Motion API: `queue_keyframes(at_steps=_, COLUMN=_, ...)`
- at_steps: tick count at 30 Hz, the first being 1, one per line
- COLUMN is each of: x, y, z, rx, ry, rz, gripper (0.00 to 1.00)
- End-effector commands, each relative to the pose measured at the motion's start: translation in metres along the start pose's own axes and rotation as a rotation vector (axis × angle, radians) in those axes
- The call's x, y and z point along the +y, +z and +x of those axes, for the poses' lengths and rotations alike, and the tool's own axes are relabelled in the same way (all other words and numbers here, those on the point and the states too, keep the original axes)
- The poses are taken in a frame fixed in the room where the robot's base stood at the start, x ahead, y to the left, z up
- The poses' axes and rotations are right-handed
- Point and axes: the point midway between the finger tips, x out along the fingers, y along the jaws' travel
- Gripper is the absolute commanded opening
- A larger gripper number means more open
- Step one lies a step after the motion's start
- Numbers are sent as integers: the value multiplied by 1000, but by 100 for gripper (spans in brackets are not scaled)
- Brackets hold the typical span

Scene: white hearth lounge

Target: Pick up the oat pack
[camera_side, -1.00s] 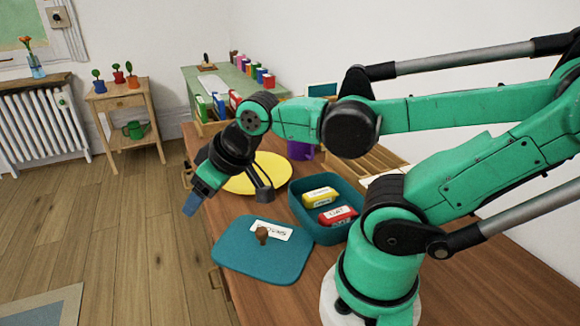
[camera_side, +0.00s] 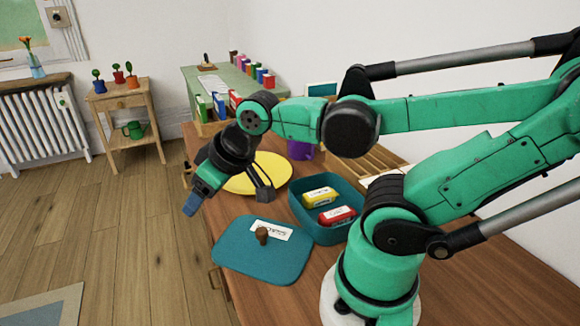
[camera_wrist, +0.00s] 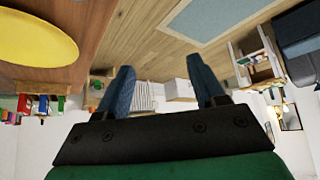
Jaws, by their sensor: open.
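A teal box (camera_side: 325,232) stands open on the wooden desk. Inside it lie a yellow pack (camera_side: 320,196) and a red pack (camera_side: 337,215), each with a white label. The print is too small for me to tell which is the oat pack. My gripper (camera_side: 191,207) is to the left of the box, above the desk's left edge and apart from both packs. In the wrist view, its blue fingers (camera_wrist: 164,82) are spread with nothing between them. The packs are not in the wrist view.
A teal lid (camera_side: 262,264) with a brown knob and white label lies in front of the box. A yellow plate (camera_side: 272,170), also in the wrist view (camera_wrist: 35,38), and a purple cup (camera_side: 300,151) are behind. My arm passes above the desk's right side.

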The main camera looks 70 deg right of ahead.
Motion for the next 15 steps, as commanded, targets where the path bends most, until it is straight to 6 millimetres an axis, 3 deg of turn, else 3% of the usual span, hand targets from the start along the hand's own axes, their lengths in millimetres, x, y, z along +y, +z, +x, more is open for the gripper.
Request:
queue_keyframes(at_steps=10, x=6, y=2, z=1, rx=-12, ry=12, rz=-15, gripper=61)
queue_keyframes(at_steps=13, x=28, y=10, z=3, rx=-67, ry=56, rz=-85, gripper=61)
queue_keyframes(at_steps=15, x=53, y=23, z=4, rx=-143, ry=91, rz=-169, gripper=61)
